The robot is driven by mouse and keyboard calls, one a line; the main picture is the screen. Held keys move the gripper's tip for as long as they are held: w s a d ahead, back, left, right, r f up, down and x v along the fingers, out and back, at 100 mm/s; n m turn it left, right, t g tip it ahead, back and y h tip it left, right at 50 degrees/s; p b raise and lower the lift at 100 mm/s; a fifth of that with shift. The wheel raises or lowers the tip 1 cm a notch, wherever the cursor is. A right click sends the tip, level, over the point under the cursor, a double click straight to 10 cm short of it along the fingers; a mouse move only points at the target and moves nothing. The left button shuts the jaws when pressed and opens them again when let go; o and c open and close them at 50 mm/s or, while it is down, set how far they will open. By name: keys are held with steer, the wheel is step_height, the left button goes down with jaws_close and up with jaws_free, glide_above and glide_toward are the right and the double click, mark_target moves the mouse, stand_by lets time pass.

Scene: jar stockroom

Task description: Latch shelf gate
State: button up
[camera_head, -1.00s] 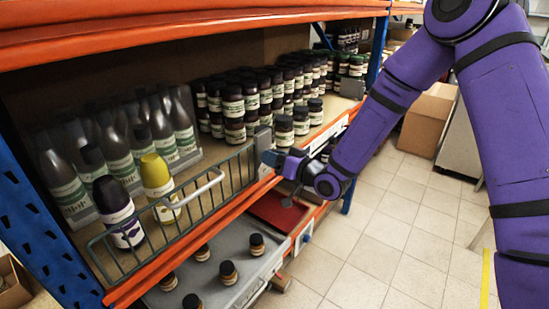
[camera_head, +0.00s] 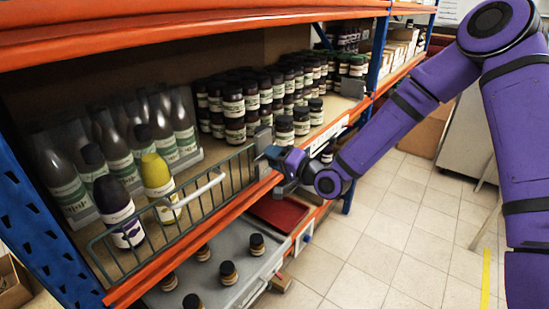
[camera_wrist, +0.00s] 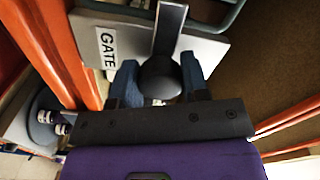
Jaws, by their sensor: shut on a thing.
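The grey-green wire gate (camera_head: 195,213) stands upright along the front edge of the shelf, with a pale handle (camera_head: 207,188). At its right end is a grey plate (camera_head: 263,138), which shows in the wrist view with a white label reading GATE (camera_wrist: 106,47). A metal latch bar (camera_wrist: 170,28) with a dark round knob (camera_wrist: 160,77) crosses this plate. My gripper (camera_head: 272,156) is at the gate's right end, its two blue-grey fingers shut on the knob. Whether the bar is seated in a catch cannot be told.
Many dark jars (camera_head: 234,112) fill the shelf farther right. Below are a grey tray (camera_head: 238,270) with small jars and a red tray (camera_head: 282,213). The tiled floor (camera_head: 365,240) is open.

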steer(key=shift+m, duration=0.3)
steer(key=o, duration=0.9)
steer(key=shift+d, duration=0.1)
steer(key=v, duration=1)
steer(key=shift+s+d, duration=0.25)
steer(key=shift+s, duration=0.05)
